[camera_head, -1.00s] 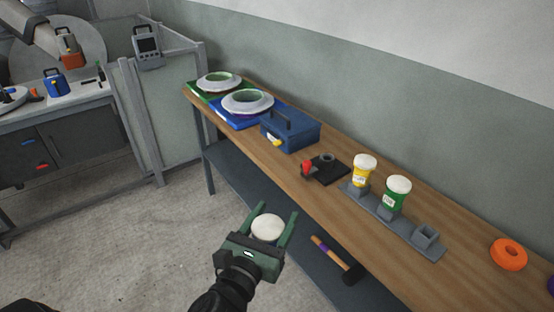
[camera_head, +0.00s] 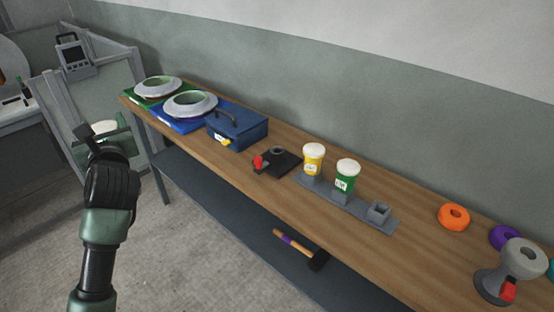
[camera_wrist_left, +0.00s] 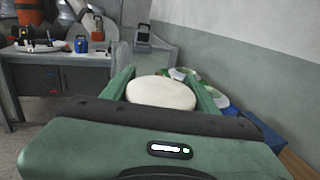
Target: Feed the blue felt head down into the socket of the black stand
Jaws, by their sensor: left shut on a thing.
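My left gripper (camera_head: 103,133) is shut on a head with a rounded white top (camera_head: 104,127), at the far left of the head view, off the bench's left end. In the left wrist view the white top (camera_wrist_left: 161,92) sits between the two green fingers. Its lower part is hidden and no blue shows on it. The black stand (camera_head: 285,165) lies on the bench, a flat plate with a grey ring socket (camera_head: 278,151) and a red knob (camera_head: 259,162) at its left. The held head is well away from the stand. My right gripper is not in view.
A grey rack (camera_head: 335,198) holds a yellow head (camera_head: 313,162) and a green head (camera_head: 346,178), with an empty holder (camera_head: 378,213) at its right. A blue toolbox (camera_head: 237,130) stands left of the stand. Orange ring (camera_head: 454,217) lies right. A hammer (camera_head: 297,248) lies on the lower shelf.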

